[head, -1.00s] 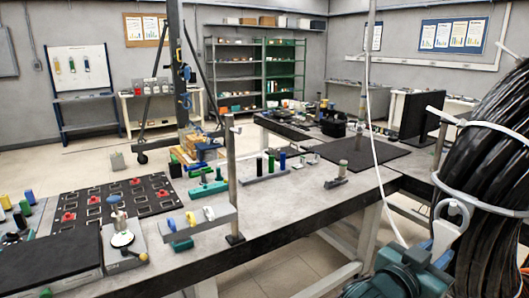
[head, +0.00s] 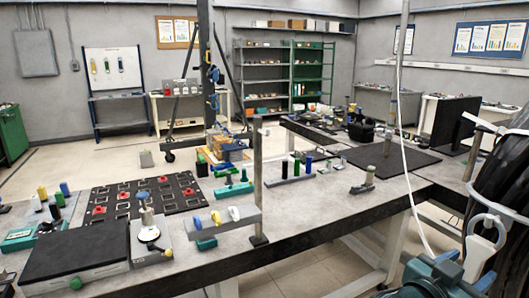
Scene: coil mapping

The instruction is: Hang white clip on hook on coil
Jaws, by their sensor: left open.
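A white clip (head: 480,248) with an open loop at its top is at the lower right, against the large black coil (head: 512,185). The loop is close to a white band (head: 492,207) that curves around the coil; I cannot tell whether it hangs on a hook there. A teal body at the bottom right appears to be my left gripper (head: 463,262), open and just below the clip. Its fingers are hard to make out, and I cannot tell whether they touch the clip. My right gripper is out of view.
The grey workbench (head: 310,212) runs across the middle. It carries a rack (head: 217,224) with coloured clips, an upright post (head: 258,180), a slotted black board (head: 120,206) and a black-topped box (head: 70,252). A thin white cable (head: 408,165) hangs left of the coil.

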